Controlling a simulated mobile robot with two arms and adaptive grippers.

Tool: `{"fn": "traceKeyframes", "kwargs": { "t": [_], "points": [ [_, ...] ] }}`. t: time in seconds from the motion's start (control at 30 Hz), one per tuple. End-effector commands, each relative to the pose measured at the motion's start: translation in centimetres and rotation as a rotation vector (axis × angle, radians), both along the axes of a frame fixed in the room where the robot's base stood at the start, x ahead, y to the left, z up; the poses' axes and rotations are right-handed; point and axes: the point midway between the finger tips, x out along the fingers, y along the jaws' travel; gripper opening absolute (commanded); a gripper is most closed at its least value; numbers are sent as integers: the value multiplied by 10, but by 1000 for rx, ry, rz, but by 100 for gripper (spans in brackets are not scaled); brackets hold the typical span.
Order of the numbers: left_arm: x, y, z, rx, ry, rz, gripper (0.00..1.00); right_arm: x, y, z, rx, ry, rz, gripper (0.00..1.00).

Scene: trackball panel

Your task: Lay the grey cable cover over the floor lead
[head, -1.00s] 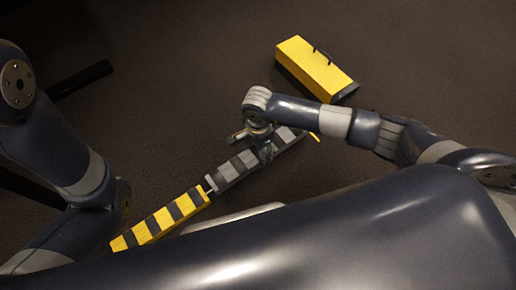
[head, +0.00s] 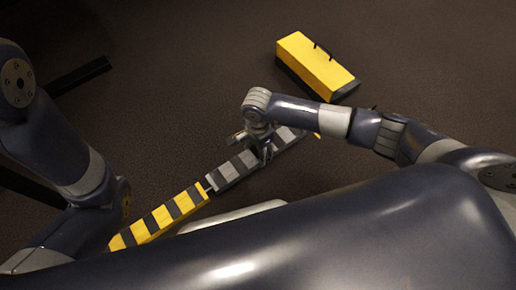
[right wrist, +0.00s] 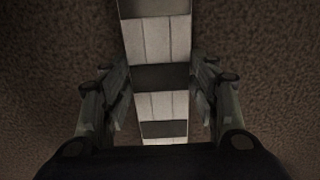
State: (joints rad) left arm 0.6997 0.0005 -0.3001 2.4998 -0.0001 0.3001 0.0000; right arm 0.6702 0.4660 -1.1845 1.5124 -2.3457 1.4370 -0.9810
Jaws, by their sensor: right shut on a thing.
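The grey cable cover (head: 223,177), striped light and dark grey, runs diagonally across the floor. Its near end is by the end of a yellow-and-black striped cover (head: 163,218). My right gripper (head: 265,157) is over its middle. A small yellow piece (head: 316,136) shows at the cover's far end.
A yellow box (head: 318,62) with a dark handle and dark base stands on the floor beyond my right arm. The brown floor (head: 190,70) is clear behind the cover.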

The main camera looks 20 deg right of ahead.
Motion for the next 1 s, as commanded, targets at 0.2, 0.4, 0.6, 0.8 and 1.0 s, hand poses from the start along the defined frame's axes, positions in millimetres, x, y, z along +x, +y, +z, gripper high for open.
{"fn": "traceKeyframes", "kwargs": {
  "t": [0.2, 0.4, 0.6, 0.8, 1.0],
  "points": [
    [0, 0, -4, 0, 0, 0, 33, 1, 0, -5, 0, -1, 0, 20],
    [0, 0, -7, 0, 0, 0, 33, 1, 0, -8, 0, -1, 0, 20],
    [0, 0, -7, 0, 0, 0, 33, 1, 0, -9, 0, -1, 0, 78],
    [0, 0, -7, 0, 0, 0, 33, 0, 0, -9, 0, -1, 0, 78],
    [1, 1, -7, -3, 3, -1, 33, 0, 0, -7, 0, 0, 0, 78]
  ]
}}
